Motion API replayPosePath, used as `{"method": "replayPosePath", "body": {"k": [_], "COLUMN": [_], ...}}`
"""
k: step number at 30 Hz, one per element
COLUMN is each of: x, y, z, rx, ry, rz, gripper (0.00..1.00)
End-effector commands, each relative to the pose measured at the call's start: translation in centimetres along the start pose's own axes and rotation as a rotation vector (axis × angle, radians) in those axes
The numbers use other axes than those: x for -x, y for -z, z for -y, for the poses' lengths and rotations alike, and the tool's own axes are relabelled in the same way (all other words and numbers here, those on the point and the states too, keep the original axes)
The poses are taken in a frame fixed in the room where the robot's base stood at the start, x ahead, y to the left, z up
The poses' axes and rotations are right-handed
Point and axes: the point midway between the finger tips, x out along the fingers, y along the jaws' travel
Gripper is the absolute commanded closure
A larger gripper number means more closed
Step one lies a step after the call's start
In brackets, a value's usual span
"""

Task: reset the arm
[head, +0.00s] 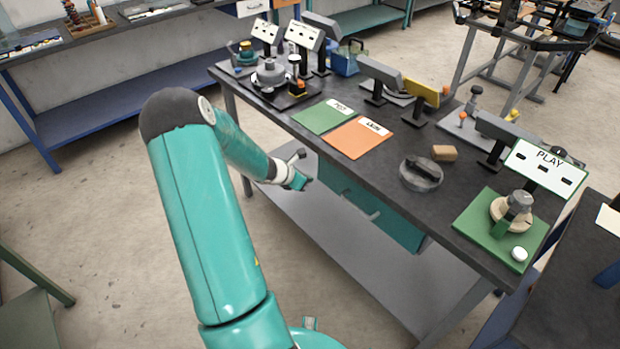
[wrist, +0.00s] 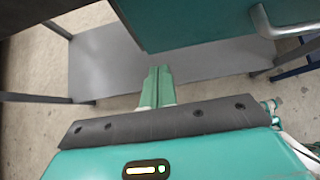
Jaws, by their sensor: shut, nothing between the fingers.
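My gripper (head: 300,182) hangs at the end of my teal arm, in front of the dark workbench (head: 290,110) and lower than its top. In the wrist view my gripper's two green fingers (wrist: 157,86) are together with nothing between them. Beyond them in that view are the bench's grey lower shelf (wrist: 110,60) and the teal drawer unit (wrist: 200,20) with its metal handle (wrist: 265,20). The fingers appear close to the drawer unit; whether they touch it I cannot tell.
On the bench lie a green sheet (head: 322,117), an orange sheet (head: 358,138), a round grey dish (head: 421,174) and a green board (head: 480,222) by a PLAY sign (head: 545,168). A blue-shelved bench (head: 110,95) stands at the back left.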

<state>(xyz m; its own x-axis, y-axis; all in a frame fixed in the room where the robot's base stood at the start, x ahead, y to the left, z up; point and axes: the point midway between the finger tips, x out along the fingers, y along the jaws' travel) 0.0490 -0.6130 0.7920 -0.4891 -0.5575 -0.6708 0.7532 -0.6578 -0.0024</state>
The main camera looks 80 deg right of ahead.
Motion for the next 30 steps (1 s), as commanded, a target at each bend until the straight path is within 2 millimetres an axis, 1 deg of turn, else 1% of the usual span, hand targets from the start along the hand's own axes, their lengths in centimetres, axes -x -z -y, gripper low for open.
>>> {"method": "replayPosePath", "body": {"k": [1,9,12,15,18,26,29,30], "x": [1.3,6.6,8.2,9.1,9.5,9.6,10.7,11.8], "y": [-0.2,-0.1,-0.1,-0.1,-0.1,0.0,0.2,0.3], "z": [-0.1,-0.5,-0.5,-0.5,-0.4,-0.4,-0.8,-1.2], "rx": [-0.001,-0.001,-0.001,-0.001,0.0,-0.001,-0.027,-0.053], "ry": [-0.005,-0.006,-0.005,-0.003,-0.002,-0.003,-0.016,-0.028], "rz": [0.001,-0.001,-0.002,-0.001,-0.002,-0.002,-0.011,-0.019], "gripper": [1.0,1.0,1.0,1.0,1.0,1.0,1.0,1.0]}}
